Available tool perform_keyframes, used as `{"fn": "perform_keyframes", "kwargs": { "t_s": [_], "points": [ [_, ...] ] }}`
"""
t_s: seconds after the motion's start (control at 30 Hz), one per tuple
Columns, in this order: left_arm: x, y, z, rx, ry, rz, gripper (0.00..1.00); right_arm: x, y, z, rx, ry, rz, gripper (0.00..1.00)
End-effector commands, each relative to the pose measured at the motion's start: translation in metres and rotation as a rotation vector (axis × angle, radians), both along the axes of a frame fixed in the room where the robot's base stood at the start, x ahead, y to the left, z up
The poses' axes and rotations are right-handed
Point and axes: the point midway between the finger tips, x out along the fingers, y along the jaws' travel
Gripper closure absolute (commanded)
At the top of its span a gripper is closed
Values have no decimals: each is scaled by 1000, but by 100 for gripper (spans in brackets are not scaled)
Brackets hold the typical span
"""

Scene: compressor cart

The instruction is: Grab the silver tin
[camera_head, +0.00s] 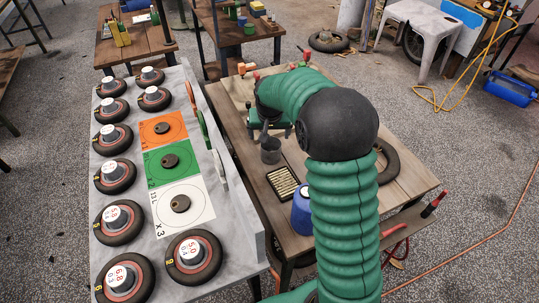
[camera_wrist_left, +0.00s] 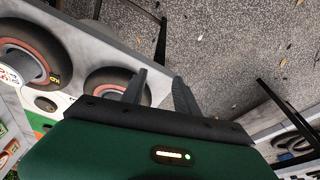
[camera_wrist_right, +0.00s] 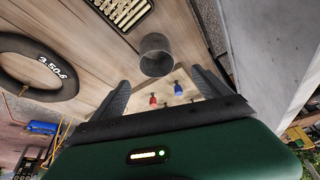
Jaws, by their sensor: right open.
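The silver tin (camera_head: 270,151) is a dull grey, open-topped cylinder standing upright on the wooden table (camera_head: 240,143). In the right wrist view the tin (camera_wrist_right: 156,55) lies just beyond my right fingertips, roughly in line with the gap between them. My right gripper (camera_head: 277,130) is open and empty, above and close to the tin; I cannot tell whether a finger touches it. It also shows in the right wrist view (camera_wrist_right: 162,88). My left gripper (camera_wrist_left: 160,80) shows only in its own wrist view, open and empty, near the grey bench with wheels.
A slotted tray (camera_head: 286,188), a blue container (camera_head: 302,212) and a black tyre (camera_head: 386,163) are on the wooden table. The grey bench (camera_head: 240,245) with several wheels stands to the left.

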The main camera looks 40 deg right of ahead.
Motion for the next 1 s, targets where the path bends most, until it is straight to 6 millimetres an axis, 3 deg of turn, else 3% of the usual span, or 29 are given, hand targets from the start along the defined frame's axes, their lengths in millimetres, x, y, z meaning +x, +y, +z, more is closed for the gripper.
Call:
{"fn": "perform_keyframes", "kwargs": {
  "t_s": [0.03, 0.2, 0.37, 0.63, 0.9, 1.0],
  "points": [
    [0, 0, -3, 0, 0, 0, 64, 2, -5, -16, 2, 5, -3, 12],
    [0, 0, -6, 0, 0, -1, 64, 14, -13, -52, 0, 2, -3, 12],
    [0, 0, -7, 0, 0, -1, 64, 19, -16, -66, -3, 0, -1, 12],
    [0, 0, -13, 0, 0, 0, 64, 22, -22, -113, 0, 0, -1, 12],
    [0, 0, -12, 0, 0, -1, 64, 24, -24, -118, -1, -2, -2, 12],
    [0, 0, -12, 0, 0, -1, 64, 24, -24, -118, -1, -2, -2, 24]
  ]
}}
